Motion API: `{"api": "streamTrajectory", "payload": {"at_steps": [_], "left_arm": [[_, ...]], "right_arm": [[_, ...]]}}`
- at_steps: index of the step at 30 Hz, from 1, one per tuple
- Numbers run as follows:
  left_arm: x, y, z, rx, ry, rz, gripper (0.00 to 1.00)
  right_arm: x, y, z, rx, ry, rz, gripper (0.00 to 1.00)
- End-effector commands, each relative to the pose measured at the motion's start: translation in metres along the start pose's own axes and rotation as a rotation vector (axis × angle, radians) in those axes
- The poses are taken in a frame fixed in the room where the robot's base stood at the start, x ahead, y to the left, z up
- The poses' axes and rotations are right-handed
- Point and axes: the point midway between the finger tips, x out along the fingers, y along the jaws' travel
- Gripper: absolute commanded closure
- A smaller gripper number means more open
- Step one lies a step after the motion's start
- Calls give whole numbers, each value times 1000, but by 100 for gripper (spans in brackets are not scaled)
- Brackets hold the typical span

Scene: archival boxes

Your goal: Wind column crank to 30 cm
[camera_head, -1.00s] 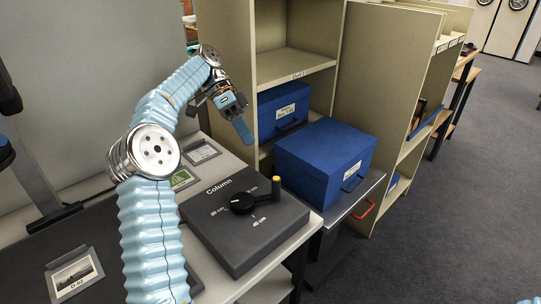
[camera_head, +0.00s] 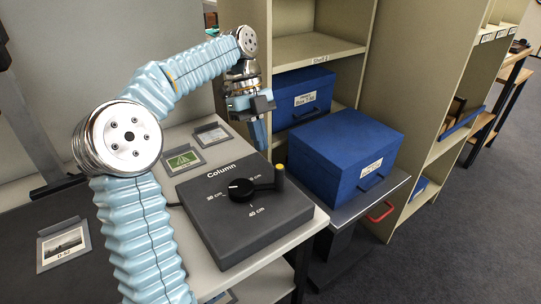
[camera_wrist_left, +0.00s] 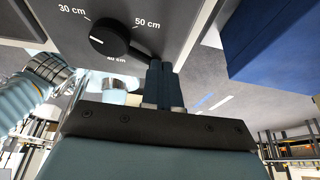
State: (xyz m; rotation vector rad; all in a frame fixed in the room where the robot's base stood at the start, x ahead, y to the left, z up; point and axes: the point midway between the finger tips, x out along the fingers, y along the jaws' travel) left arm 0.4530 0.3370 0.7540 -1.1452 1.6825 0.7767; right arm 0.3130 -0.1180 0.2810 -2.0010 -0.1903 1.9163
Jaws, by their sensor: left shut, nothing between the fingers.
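The column crank (camera_head: 243,190) is a black knob on a dark grey box (camera_head: 225,234) marked "Column", with 30 cm at the left and 40 cm at the front. Its arm points right to an upright dark handle with a yellow top (camera_head: 280,167). A pale mark on the hub faces left. The crank also shows in the left wrist view (camera_wrist_left: 108,38), where my fingers hide the handle end. My left gripper (camera_head: 261,146) is shut and empty, fingers pointing down, just behind the handle. I cannot tell whether they touch. My right gripper is not in view.
A large blue box (camera_head: 340,150) stands on a shelf trolley right of the crank box. Another blue box (camera_head: 303,97) sits in the shelving behind. A green sign (camera_head: 183,160) and picture cards lie on the desk to the left. Open floor lies at the right.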

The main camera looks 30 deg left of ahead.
Motion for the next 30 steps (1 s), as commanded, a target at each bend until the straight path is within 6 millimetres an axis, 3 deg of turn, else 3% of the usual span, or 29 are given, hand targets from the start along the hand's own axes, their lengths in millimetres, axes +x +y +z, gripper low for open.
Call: {"api": "streamTrajectory", "payload": {"at_steps": [1, 9, 30], "left_arm": [[12, 1, 1, -1, 0, 2, 100], [20, 0, -33, 0, -1, -1, 100], [26, 1, -50, 65, 1, 25, 100]], "right_arm": [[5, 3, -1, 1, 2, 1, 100], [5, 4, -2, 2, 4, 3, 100], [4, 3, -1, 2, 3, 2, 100]]}}
